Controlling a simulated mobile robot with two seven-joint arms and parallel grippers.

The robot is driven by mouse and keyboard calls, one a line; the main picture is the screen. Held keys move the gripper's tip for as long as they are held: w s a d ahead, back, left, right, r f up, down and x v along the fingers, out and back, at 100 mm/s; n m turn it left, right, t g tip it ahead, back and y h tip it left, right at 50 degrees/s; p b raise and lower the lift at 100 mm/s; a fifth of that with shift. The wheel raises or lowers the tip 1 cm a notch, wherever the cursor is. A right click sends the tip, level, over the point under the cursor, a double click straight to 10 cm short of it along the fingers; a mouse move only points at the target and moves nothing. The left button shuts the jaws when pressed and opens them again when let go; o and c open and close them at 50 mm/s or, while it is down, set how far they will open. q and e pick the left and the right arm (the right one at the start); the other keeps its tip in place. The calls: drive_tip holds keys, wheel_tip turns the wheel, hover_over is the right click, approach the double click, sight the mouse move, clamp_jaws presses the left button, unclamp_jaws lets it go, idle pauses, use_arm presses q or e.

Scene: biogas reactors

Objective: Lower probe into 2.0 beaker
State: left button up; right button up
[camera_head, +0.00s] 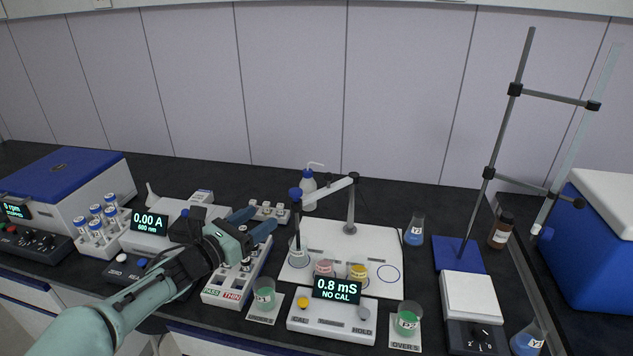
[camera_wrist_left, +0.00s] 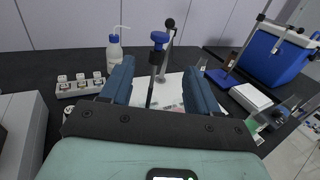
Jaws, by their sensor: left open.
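The probe (camera_head: 297,228) is a dark upright rod with a blue knob on top, hanging from a white swing arm (camera_head: 328,188) on a grey post. Its lower end is at the leftmost small beaker (camera_head: 299,259); I cannot tell whether it is inside. A pink beaker (camera_head: 323,269) and a yellow beaker (camera_head: 357,273) stand to the right on the white board (camera_head: 370,243). I cannot read which is labelled 2.0. My left gripper (camera_head: 258,222) is open and empty, left of the probe. In the left wrist view the probe (camera_wrist_left: 154,75) appears between the blue fingers, apart from them.
The meter (camera_head: 331,312) reads 0.8 mS, NO CAL. Green beakers stand left (camera_head: 264,294) and right (camera_head: 408,318) of it. A wash bottle (camera_head: 308,190) is behind the probe. A PASS/THIN rack (camera_head: 226,289) lies under my left gripper. An empty ring (camera_head: 388,274) marks the board's right.

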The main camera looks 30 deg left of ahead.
sight(291, 196)
use_arm(q)
drive_tip(key=p+x, duration=0.3)
drive_tip(key=x, duration=1)
drive_tip(key=shift+p, duration=0.3)
